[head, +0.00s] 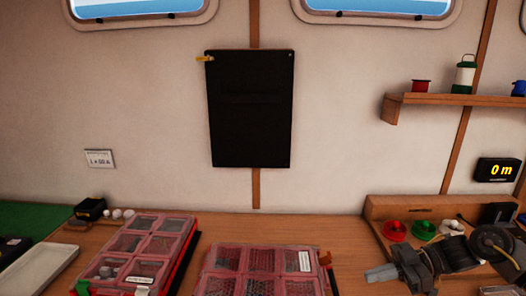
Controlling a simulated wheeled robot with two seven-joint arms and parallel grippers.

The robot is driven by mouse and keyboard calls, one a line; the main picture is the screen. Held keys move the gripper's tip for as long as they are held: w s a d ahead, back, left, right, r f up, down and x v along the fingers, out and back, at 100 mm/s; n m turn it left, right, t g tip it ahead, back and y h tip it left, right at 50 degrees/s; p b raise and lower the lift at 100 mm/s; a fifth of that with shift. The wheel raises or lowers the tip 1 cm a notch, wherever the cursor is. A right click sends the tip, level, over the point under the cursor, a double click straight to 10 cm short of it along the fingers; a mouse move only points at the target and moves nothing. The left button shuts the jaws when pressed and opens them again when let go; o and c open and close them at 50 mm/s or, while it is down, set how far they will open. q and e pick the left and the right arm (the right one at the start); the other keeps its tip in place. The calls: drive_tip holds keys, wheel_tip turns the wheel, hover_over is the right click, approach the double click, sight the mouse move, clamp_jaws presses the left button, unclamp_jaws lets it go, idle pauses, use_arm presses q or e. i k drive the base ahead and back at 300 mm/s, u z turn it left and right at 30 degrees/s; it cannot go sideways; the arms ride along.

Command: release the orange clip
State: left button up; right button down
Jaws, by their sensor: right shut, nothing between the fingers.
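A small orange piece (325,258), which looks like the orange clip, sits at the back right corner of the middle red-framed, clear-lidded case (208,262). It is too small to tell whether it is fastened. My right gripper (376,274) comes in from the right, to the right of that case and apart from the orange piece. Its fingers are shut and empty. My left gripper is not in view.
A second compartment case (172,222) lies to the left, with a green clip (84,288) at its front. A pale tray (38,268) is at far left. Red, green and white spools (396,230) stand behind my right arm. A black board (250,110) hangs on the wall.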

sight(327, 260)
drive_tip(key=k, duration=1)
